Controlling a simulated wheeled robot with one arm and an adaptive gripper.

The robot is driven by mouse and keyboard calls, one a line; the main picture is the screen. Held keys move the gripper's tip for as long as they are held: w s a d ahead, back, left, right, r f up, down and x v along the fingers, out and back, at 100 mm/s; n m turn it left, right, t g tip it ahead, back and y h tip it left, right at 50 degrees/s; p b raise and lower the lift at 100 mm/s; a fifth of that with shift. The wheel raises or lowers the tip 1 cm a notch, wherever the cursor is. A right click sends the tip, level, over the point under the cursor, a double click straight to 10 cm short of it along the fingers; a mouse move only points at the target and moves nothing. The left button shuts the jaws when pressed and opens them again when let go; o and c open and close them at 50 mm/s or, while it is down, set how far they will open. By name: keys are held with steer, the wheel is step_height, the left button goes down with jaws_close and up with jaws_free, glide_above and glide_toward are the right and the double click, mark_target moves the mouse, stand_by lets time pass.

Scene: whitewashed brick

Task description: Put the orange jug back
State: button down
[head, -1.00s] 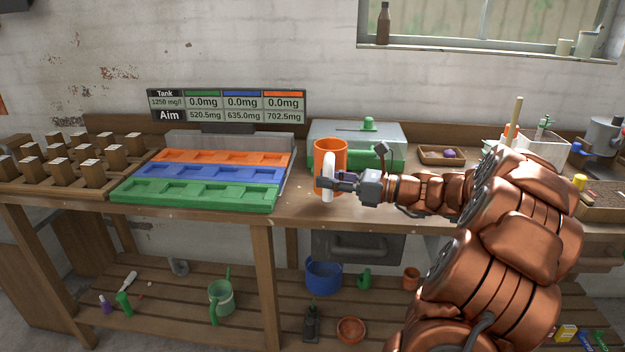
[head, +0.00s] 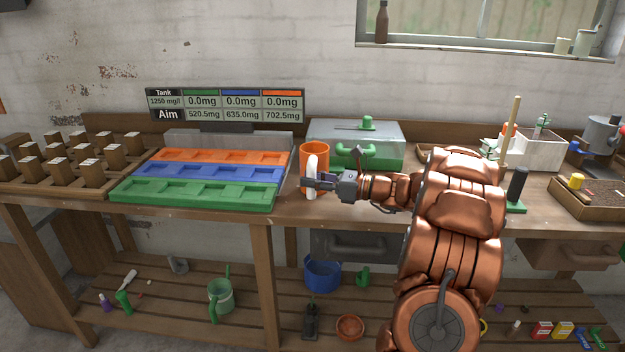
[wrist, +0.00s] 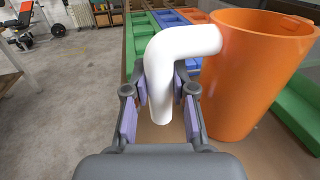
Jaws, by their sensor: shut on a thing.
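The orange jug (head: 313,158) is upright at the bench, just right of the tray with orange, blue and green rows (head: 196,178). Its white handle (wrist: 184,44) faces my gripper. My gripper (head: 312,182) is shut on that handle, with its purple-padded fingers on either side in the wrist view (wrist: 160,95). I cannot tell whether the jug's base touches the bench top or hangs slightly above it.
A grey and green box (head: 355,141) stands behind the jug to the right. A display board (head: 226,104) stands behind the tray. Brown blocks in a wooden rack (head: 78,160) are at the left. A white planter (head: 530,150) is at the right.

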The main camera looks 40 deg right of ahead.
stand_by(0.3)
steer(key=c, duration=1)
jaws_free()
steer(key=shift+f, duration=0.1)
steer(key=shift+o, duration=0.2)
steer(key=shift+s+d, duration=0.3)
steer(key=v, duration=1.1)
steer(key=shift+s+b, duration=0.1)
steer(key=shift+b, duration=0.25)
